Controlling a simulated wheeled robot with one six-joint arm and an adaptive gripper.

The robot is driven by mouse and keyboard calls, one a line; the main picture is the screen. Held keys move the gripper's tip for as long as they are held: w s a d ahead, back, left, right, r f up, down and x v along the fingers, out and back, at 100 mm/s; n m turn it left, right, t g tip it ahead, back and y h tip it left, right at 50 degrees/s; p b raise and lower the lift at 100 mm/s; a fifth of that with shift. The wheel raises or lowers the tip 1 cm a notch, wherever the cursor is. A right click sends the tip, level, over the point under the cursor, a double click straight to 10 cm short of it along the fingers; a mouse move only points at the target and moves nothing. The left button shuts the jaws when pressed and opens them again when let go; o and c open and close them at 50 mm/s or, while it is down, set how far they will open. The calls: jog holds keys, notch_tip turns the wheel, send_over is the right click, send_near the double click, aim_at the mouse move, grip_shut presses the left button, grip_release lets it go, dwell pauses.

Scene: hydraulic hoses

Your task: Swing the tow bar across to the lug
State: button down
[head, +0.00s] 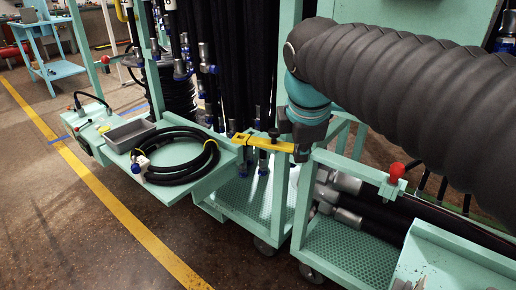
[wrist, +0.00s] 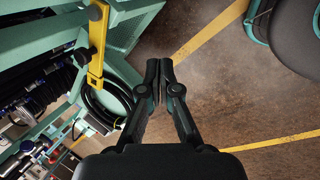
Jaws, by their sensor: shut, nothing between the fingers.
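The yellow tow bar (head: 255,142) reaches out to the right from the left cart, with a black knob on it. It also shows at the upper left of the wrist view (wrist: 97,50). My gripper (head: 302,152) is by the bar's right end in the head view, partly hidden by my own wrist. In the wrist view my gripper (wrist: 164,68) has its fingertips together with nothing between them, and the bar is apart from them to the left. A teal bracket with a red knob (head: 397,171) on the right cart's frame looks like the lug.
The left cart's shelf (head: 192,193) carries a coiled black hose (head: 185,165) and a grey tray (head: 129,134). The right cart (head: 340,245) holds thick hoses with metal ends. Hoses hang behind the bar. Floor with a yellow line (head: 130,220) lies open in front at left.

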aim_at(259, 143)
jog(key=w+a+r+n+b, duration=0.1)
jog(key=w+a+n+b, duration=0.2)
jog(key=w+a+n, duration=0.7)
jog(key=shift+w+d+f+n+h+b, duration=0.15)
jog(key=shift+w+d+f+n+b, duration=0.4)
jog(key=shift+f, duration=0.95)
jog(key=shift+w+d+f+n+h+b, duration=0.15)
jog(key=shift+w+f+n, duration=0.35)
jog(key=shift+w+f, duration=0.85)
jog(key=shift+w+d+f+n+h+b, duration=0.15)
jog(key=shift+w+f+n+b, duration=0.4)
jog(key=shift+f, duration=1.05)
jog(key=shift+w+d, duration=0.1)
jog(key=shift+w, duration=0.05)
